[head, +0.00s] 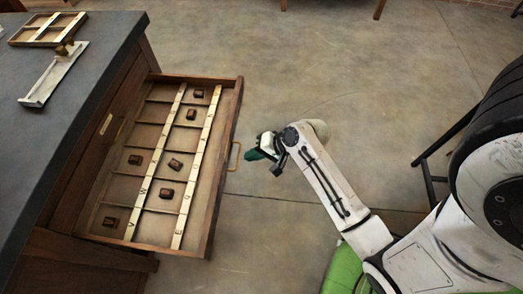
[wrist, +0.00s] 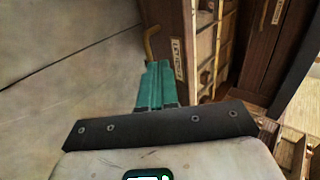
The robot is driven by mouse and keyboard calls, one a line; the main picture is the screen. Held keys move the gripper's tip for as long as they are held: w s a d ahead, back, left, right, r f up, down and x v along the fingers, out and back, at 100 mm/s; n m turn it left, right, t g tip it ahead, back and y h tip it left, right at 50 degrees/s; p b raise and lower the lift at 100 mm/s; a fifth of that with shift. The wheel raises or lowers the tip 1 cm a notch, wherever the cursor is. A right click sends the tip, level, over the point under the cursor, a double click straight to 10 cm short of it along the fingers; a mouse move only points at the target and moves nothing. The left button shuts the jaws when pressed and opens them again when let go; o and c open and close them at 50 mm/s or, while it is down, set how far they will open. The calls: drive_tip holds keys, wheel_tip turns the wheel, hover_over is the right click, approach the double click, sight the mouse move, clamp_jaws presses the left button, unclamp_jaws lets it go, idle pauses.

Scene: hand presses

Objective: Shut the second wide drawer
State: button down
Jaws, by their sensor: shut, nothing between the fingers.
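A wide wooden drawer (head: 225,150) stands pulled out of the dark wood cabinet in the head view. It has compartments, pale lettered strips and several small brown blocks inside. A brass handle (head: 234,157) is on its front. My gripper (head: 252,154) is shut and empty, just outside the drawer front near the handle. In the wrist view the green fingers (wrist: 158,72) are together, and the brass handle (wrist: 150,44) shows just beyond their tips. The drawer front (wrist: 170,30) with a label plate is close there. I cannot tell whether the fingers touch it.
The cabinet's dark top (head: 105,45) carries a divided wooden tray (head: 48,42) and a pale metal tray (head: 38,98). A closed drawer front with a pale plate (head: 106,124) shows beside the open drawer.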

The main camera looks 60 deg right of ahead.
sight(226, 159)
drive_tip(key=w, duration=0.1)
drive_tip(key=w+a+f, duration=0.1)
drive_tip(key=w, duration=0.1)
drive_tip(key=w+f, duration=0.1)
drive_tip(key=shift+w+a, duration=0.5)
drive_tip(key=shift+w, duration=0.35)
drive_tip(key=w+a+b, duration=0.2)
drive_tip(key=w+a, duration=0.1)
drive_tip(key=w, duration=0.7)
drive_tip(key=w+a+b, duration=0.3)
drive_tip(key=w+a, duration=0.1)
drive_tip(key=w, duration=0.7)
drive_tip(key=w+a+b, duration=0.3)
drive_tip(key=w+a, duration=0.1)
drive_tip(key=w, duration=0.6)
drive_tip(key=shift+w+a+f, duration=0.15)
drive_tip(key=shift+w+a, duration=0.05)
drive_tip(key=shift+w, duration=0.05)
drive_tip(key=shift+w+a+r+b, duration=0.1)
drive_tip(key=shift+w+a+b, duration=0.1)
drive_tip(key=shift+w, duration=0.15)
drive_tip(key=shift+w+a+r+b, duration=0.1)
drive_tip(key=shift+w+b, duration=0.1)
drive_tip(key=shift+w, duration=0.1)
drive_tip(key=shift+d, duration=0.1)
